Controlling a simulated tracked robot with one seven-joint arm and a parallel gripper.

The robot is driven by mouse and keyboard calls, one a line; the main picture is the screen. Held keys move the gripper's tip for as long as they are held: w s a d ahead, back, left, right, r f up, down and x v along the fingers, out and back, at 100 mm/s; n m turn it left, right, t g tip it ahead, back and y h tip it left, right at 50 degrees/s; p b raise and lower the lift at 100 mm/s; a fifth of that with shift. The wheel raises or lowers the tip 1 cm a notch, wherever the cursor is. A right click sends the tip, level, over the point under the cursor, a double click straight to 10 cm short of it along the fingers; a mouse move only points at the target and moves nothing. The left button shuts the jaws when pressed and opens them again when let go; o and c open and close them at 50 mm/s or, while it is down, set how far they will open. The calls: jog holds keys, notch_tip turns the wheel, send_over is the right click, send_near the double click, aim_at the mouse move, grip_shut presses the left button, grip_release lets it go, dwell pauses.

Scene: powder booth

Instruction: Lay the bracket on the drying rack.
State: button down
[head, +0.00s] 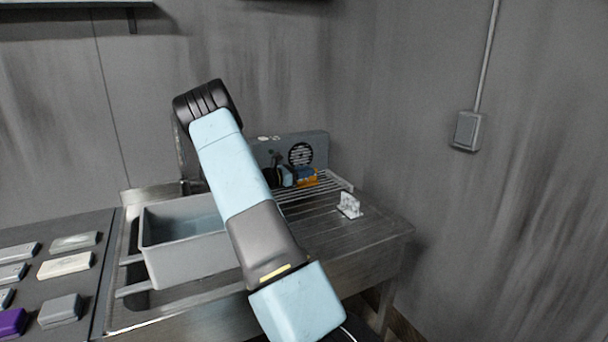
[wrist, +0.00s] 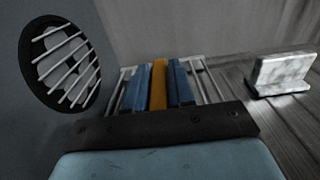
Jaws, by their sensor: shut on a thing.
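My gripper (head: 299,176) is at the back of the bench, over the drying rack. In the wrist view its two blue fingers (wrist: 159,88) are closed on an orange piece, which I take as the bracket (wrist: 159,75). The bracket also shows in the head view (head: 309,182), partly hidden by the fingers. The wire drying rack (head: 335,184) lies in front of the grey vent unit, and its bars show on both sides of the fingers in the wrist view (wrist: 206,84). I cannot tell whether the bracket touches the bars.
A grey unit with a round vent (head: 318,147) stands behind the rack, close to the left in the wrist view. A small whitish piece (head: 349,204) stands on the bench right of the rack. A grey tub (head: 185,259) is at left. Several blocks lie farther left.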

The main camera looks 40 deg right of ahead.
jog(key=shift+f, duration=0.15)
jog(key=c, duration=1)
grip_release()
jog(key=shift+f, duration=0.1)
jog(key=shift+o, duration=0.2)
